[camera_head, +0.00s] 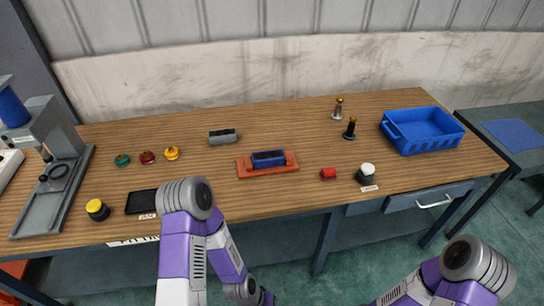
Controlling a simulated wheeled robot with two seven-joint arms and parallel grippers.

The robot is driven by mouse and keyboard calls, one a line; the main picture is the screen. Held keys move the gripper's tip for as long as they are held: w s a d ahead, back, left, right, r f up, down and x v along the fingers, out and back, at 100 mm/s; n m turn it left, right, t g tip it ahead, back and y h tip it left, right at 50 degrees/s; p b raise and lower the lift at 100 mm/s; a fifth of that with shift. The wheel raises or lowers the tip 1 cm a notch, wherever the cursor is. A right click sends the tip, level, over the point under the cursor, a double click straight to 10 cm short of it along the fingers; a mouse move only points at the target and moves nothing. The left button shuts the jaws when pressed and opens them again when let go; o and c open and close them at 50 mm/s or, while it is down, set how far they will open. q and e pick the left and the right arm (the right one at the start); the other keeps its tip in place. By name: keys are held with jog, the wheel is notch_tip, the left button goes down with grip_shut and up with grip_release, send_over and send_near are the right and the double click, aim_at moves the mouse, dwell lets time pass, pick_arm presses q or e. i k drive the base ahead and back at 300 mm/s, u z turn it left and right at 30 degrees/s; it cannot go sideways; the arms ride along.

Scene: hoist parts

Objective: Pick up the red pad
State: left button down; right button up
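A small red cylinder-like piece (328,173) lies on the wooden table, right of the middle near the front edge. A flat orange-red base (246,170) lies left of it with a blue block (268,158) on top, and a dark red knob-like piece (147,157) stands at the left. I cannot tell for sure which of these is the red pad. My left arm shows in front of the table, bent downward, and its gripper is not visible. My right arm shows at the lower right, and its gripper is below the picture.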

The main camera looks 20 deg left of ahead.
aim_at(329, 173)
jog(key=z, duration=1.55)
jog(key=i, duration=2.1)
jog(key=u, duration=3.95)
